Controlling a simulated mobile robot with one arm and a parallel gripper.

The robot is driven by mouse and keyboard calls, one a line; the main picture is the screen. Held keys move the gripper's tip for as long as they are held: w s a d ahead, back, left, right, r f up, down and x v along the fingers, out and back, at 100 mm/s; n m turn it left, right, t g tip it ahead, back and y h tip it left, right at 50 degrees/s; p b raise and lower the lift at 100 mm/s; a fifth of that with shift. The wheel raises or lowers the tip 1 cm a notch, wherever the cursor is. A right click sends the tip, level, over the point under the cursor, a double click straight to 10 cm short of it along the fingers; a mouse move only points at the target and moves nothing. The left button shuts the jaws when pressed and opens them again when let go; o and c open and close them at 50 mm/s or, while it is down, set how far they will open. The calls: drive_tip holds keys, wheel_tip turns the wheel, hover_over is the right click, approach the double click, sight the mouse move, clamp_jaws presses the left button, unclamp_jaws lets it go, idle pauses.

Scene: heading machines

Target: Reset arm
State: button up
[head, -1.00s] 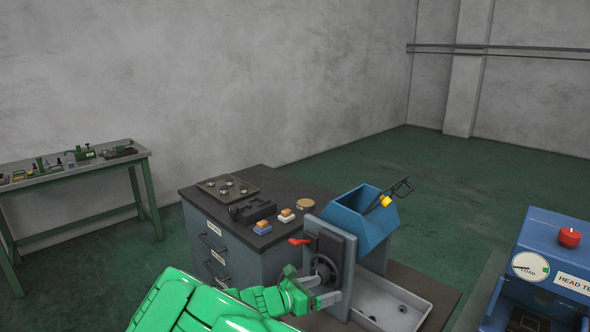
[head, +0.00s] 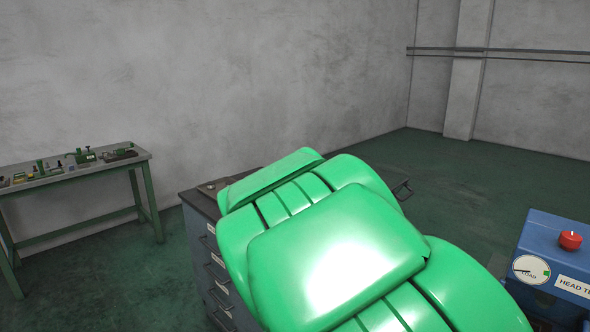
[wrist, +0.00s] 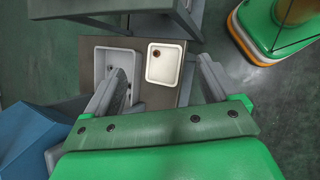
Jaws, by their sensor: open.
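My gripper (wrist: 165,78) is open in the wrist view, with its two grey fingers spread apart and nothing between them. Behind the fingers, farther off, are a grey tray (wrist: 101,62) and a small white tray (wrist: 163,73) with a dark round spot in it. In the head view my green arm fills the lower middle and hides my gripper. It also covers nearly all of the blue-hoppered machine. The blue hopper (wrist: 28,140) shows at the left of the wrist view.
A grey drawer cabinet (head: 203,246) stands partly behind my arm. A blue machine (head: 548,250) with a red knob (head: 570,240) and a dial stands at right. A green-legged bench (head: 75,172) with small tools is at left. Open floor lies behind at right.

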drive_tip(key=s+a+r+m+y, duration=0.6)
drive_tip(key=s+a+y, duration=0.2)
drive_tip(key=s+a, duration=0.2)
drive_tip(key=s+d+m+g, duration=0.1)
drive_tip(key=s+d+m, duration=0.1)
drive_tip(key=s+d, duration=0.3)
drive_tip(key=s+d+m+g, duration=0.1)
drive_tip(key=s+d+m, duration=0.2)
drive_tip(key=s, duration=0.7)
drive_tip(key=shift+s+d+f+h, duration=0.15)
drive_tip(key=shift+s+d+h, duration=0.25)
drive_tip(key=shift+d, duration=0.5)
drive_tip(key=shift+c, duration=0.4)
